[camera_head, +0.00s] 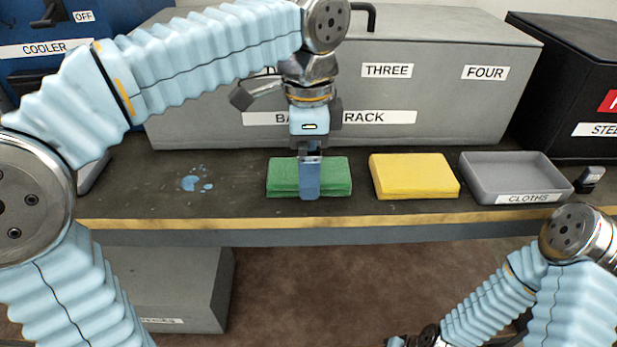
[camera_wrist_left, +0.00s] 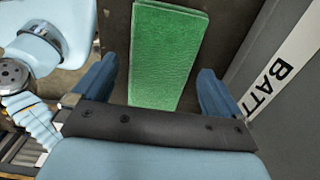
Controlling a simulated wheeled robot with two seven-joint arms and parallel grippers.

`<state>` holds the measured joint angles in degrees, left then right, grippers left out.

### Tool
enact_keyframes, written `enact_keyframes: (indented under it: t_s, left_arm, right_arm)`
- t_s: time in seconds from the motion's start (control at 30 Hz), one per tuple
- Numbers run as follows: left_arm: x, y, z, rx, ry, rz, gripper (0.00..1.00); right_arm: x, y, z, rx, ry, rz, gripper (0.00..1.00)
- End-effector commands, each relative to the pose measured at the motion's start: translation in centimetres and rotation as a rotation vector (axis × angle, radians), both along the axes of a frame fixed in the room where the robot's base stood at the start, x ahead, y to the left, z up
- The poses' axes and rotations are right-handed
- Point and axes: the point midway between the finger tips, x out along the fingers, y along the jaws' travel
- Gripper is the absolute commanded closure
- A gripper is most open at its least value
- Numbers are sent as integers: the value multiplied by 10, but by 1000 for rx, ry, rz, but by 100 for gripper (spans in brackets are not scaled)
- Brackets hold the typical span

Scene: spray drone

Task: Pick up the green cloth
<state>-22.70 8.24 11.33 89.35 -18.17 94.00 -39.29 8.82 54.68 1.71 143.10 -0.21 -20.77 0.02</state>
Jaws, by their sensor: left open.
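The green cloth (camera_head: 338,176) is a folded stack lying on the dark bench top. My left gripper (camera_head: 310,188) is over it from above, and its fingers hide the middle of the cloth in the head view. In the left wrist view the green cloth (camera_wrist_left: 166,60) lies beyond and between the two blue fingers of the left gripper (camera_wrist_left: 160,92). The fingers are spread apart, with a gap on each side of the cloth. My right gripper (camera_head: 418,339) is only partly visible at the bottom edge, below the bench edge; its fingers are not clear.
A folded yellow cloth (camera_head: 414,175) lies right of the green one. A grey tray labelled CLOTHS (camera_head: 480,190) stands further right. A grey battery rack (camera_head: 440,110) stands close behind. Blue spots (camera_head: 190,183) mark the bench to the left. The yellow-edged bench (camera_head: 240,222) ends in front.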

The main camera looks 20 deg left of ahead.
Motion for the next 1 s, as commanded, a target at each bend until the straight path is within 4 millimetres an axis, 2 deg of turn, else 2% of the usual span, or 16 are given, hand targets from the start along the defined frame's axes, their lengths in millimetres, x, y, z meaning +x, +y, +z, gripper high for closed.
enact_keyframes:
  t_s: [0.1, 0.3, 0.67, 1.0]
  left_arm:
    - [0, 0, -9, 0, 0, 0, 0]
    - [0, 0, -9, -1, 0, 0, 0]
    - [0, 0, -8, -1, 0, 0, 55]
    - [0, 0, -3, -2, -2, 0, 56]
  right_arm:
    - [0, 0, -2, 0, 0, 0, 57]
    - [0, 0, -2, 0, 0, 0, 57]
    - [0, 0, -2, 0, 0, 0, 57]
    - [0, 0, 0, 0, 0, 0, 57]
